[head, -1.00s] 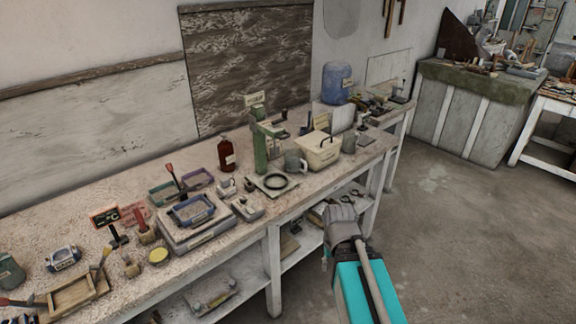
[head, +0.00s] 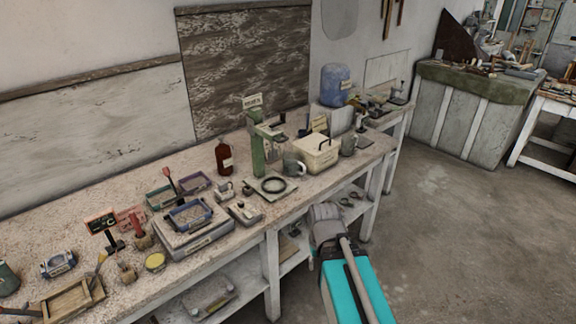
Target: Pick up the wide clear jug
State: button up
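Two greyish, partly see-through handled vessels stand on the long workbench (head: 120,208). One vessel (head: 293,165) is beside the green stand, left of a cream box; the other vessel (head: 349,146) is right of that box. At this size I cannot tell for certain which is the wide clear jug. My gripper (head: 326,214) is the grey end of the teal arm, in front of the bench's front edge and apart from both vessels. Its fingers are too small and turned away to show whether they are open.
The cream box (head: 316,155) stands close between the vessels. The green stand (head: 258,150), a dark ring on a plate (head: 272,186) and a brown bottle (head: 224,157) are nearby. A blue container (head: 335,86) is behind. Open floor (head: 440,240) lies to the right.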

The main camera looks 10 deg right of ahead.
aim_at(292, 163)
jog(key=i, duration=0.9)
jog(key=z, duration=0.05)
